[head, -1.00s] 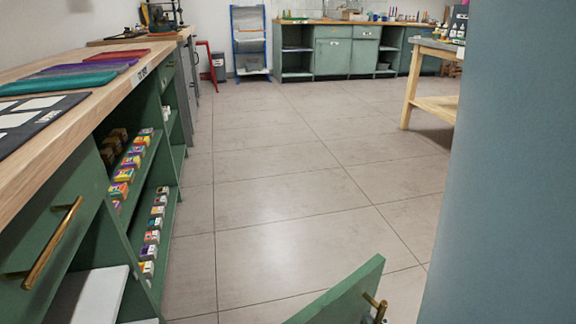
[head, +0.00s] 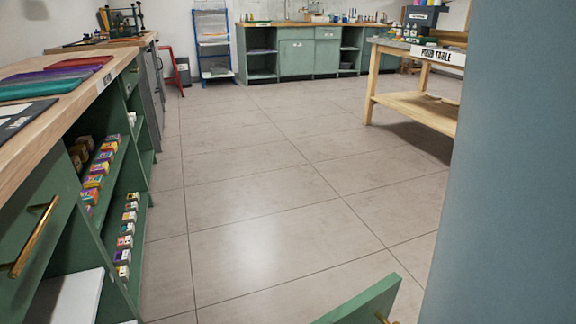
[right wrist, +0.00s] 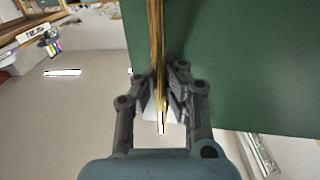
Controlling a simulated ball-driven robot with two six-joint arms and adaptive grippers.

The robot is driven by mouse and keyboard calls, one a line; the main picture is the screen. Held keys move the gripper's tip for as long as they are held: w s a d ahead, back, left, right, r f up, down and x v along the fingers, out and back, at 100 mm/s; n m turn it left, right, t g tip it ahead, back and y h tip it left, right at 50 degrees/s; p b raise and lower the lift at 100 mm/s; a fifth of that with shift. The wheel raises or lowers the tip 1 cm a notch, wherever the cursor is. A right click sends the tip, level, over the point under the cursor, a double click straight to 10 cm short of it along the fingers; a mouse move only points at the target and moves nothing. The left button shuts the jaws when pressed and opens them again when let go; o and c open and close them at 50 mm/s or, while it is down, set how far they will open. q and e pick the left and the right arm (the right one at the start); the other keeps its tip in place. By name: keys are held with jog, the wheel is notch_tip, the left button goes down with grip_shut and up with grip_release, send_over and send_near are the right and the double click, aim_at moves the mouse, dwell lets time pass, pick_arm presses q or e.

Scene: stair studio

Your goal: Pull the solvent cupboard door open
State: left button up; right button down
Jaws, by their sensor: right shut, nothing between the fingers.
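A green door (head: 362,304) juts up into the bottom of the head view, standing out over the floor apart from the green cabinet front on the left. A bit of its brass handle (head: 382,319) shows at the lower edge. In the right wrist view the green door panel (right wrist: 235,60) fills the upper right, and the long brass handle (right wrist: 156,45) runs down to my right gripper (right wrist: 161,100). The gripper is shut with nothing held, its fingers close by the handle; whether they touch it I cannot tell. My left gripper is in neither current view.
The left workbench (head: 45,110) has a green drawer with a brass handle (head: 36,238) and open shelves of small boxes (head: 122,256). A wooden table (head: 415,104) stands at right, green cabinets (head: 296,58) at the back. The tiled floor between is clear.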

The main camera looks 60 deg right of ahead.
jog(key=c, duration=1.4)
grip_release()
jog(key=v, duration=0.7)
jog(key=shift+s+a, duration=0.15)
